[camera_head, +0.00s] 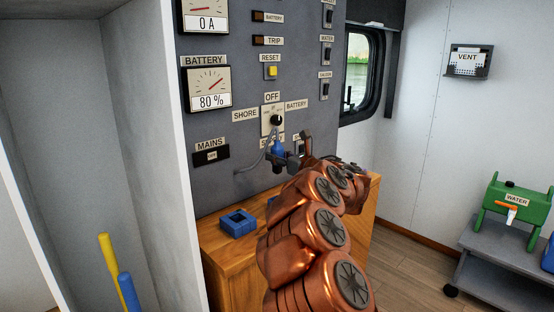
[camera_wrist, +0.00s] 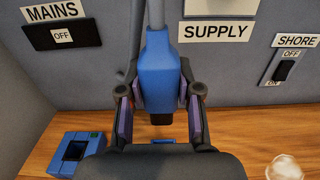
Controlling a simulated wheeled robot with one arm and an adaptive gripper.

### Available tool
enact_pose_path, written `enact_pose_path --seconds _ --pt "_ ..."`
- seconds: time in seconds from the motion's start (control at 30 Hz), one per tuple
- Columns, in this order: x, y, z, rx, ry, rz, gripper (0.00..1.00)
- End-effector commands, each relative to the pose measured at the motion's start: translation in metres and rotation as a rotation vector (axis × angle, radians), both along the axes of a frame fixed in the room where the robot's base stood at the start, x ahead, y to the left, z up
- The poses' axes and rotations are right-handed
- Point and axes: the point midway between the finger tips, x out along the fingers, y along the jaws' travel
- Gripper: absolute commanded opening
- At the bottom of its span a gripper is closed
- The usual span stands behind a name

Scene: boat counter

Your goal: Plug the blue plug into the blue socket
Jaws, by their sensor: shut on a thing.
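The blue plug (camera_wrist: 160,72) hangs upright between the fingers of my gripper (camera_wrist: 158,108), with its dark end pointing down and a grey cable rising from its top. In the head view the plug (camera_head: 278,149) is in front of the grey panel, and my gripper (camera_head: 288,159) is shut on it above the wooden counter. A blue box with a square dark opening (camera_head: 238,223) sits on the counter, lower left of the plug; it also shows in the wrist view (camera_wrist: 66,163). Another blue piece (camera_wrist: 164,141) is partly hidden below the plug. I cannot tell which is the socket.
The grey panel (camera_head: 228,128) with gauges and switches stands behind the wooden counter (camera_head: 226,262). The cable runs close to the panel. A white partition edge (camera_head: 155,130) stands at the left. A green water container (camera_head: 512,205) is far right.

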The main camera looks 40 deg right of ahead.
Motion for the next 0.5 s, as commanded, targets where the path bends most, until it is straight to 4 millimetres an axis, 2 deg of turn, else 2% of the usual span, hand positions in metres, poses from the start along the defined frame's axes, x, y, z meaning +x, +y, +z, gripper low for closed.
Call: enact_pose_path --seconds 0.5 --pt "0.000 0.000 0.018 -0.001 -0.001 0.001 0.00"
